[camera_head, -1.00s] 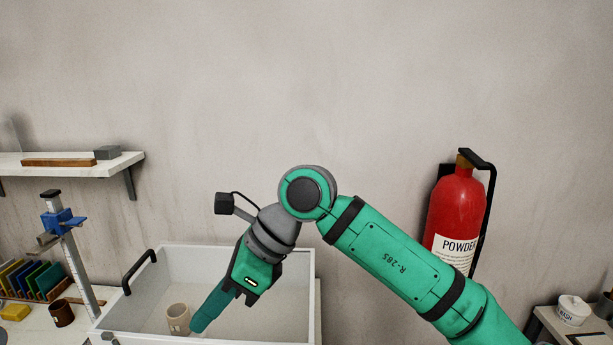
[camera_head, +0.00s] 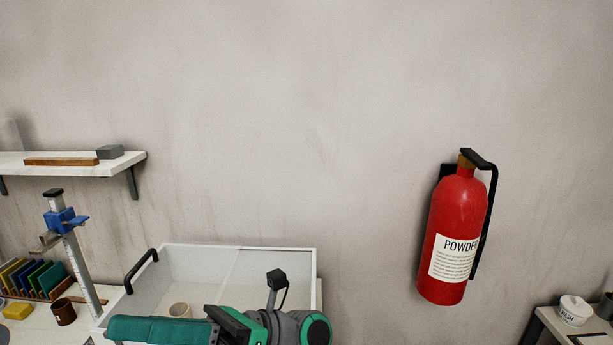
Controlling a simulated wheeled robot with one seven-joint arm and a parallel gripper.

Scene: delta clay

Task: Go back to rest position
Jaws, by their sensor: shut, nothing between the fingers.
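My gripper (camera_head: 112,329) lies low in the picture, its teal fingers pointing left across the front of a white tray (camera_head: 296,262). The fingers are shut together and nothing shows between them. My wrist joint sits to the right of the fingers, at the bottom edge; the rest of my arm is out of view below.
A height gauge (camera_head: 70,245), a brown cup (camera_head: 63,312), a yellow block (camera_head: 17,311) and a rack of coloured plates (camera_head: 33,279) stand left of the tray. A shelf (camera_head: 70,165) and a red extinguisher (camera_head: 456,225) are on the wall. A white tub (camera_head: 574,310) stands far right.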

